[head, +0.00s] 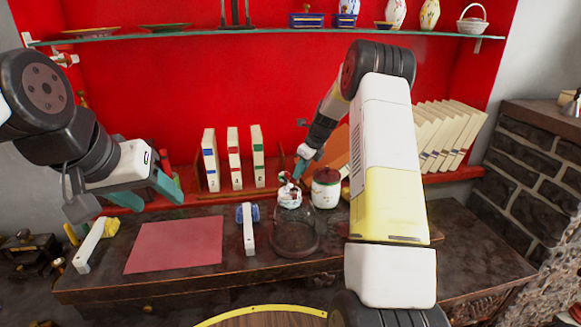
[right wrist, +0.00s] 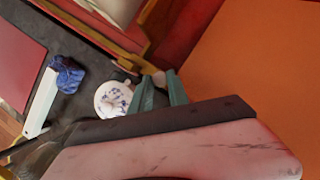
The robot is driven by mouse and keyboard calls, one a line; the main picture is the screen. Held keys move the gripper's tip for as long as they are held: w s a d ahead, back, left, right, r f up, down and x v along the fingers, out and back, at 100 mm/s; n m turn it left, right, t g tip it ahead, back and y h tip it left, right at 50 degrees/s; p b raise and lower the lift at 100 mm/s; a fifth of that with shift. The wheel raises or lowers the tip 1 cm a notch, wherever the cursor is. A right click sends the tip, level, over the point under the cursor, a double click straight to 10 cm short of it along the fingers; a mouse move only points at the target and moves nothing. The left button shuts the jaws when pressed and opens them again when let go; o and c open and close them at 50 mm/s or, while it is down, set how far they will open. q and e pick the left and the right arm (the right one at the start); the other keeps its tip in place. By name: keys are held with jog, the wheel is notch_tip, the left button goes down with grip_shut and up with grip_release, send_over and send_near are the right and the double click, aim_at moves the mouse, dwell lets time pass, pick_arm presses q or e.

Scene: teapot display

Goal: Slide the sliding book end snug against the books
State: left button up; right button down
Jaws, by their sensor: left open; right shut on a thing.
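Three upright white books with blue, red and green labels (head: 233,160) stand spaced apart on the red shelf in the head view. An orange-brown panel (head: 336,150), which looks like the sliding book end, stands to their right, apart from the green-labelled book. It seems to be the large orange surface in the right wrist view (right wrist: 250,55). My right gripper (head: 298,172) is at its left side, shut on a small pale knob (right wrist: 158,77) that appears to belong to the book end; the join is unclear. My left gripper (head: 150,194) is open and empty, left of the books.
A white pot with a red lid (head: 326,188), a small figured pot (head: 289,196) and a glass dome (head: 296,234) stand just below my right gripper. A pink mat (head: 178,245) lies on the dark table. Leaning books (head: 447,135) stand further right. A glass shelf (head: 270,30) runs above.

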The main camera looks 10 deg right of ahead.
aim_at(235, 158)
dwell(0.4)
jog(key=a, duration=2)
jog(key=shift+a, duration=0.3)
jog(key=c, duration=1.3)
grip_release()
jog(key=shift+o, duration=0.2)
jog(key=v, duration=0.8)
jog(key=shift+w, duration=0.1)
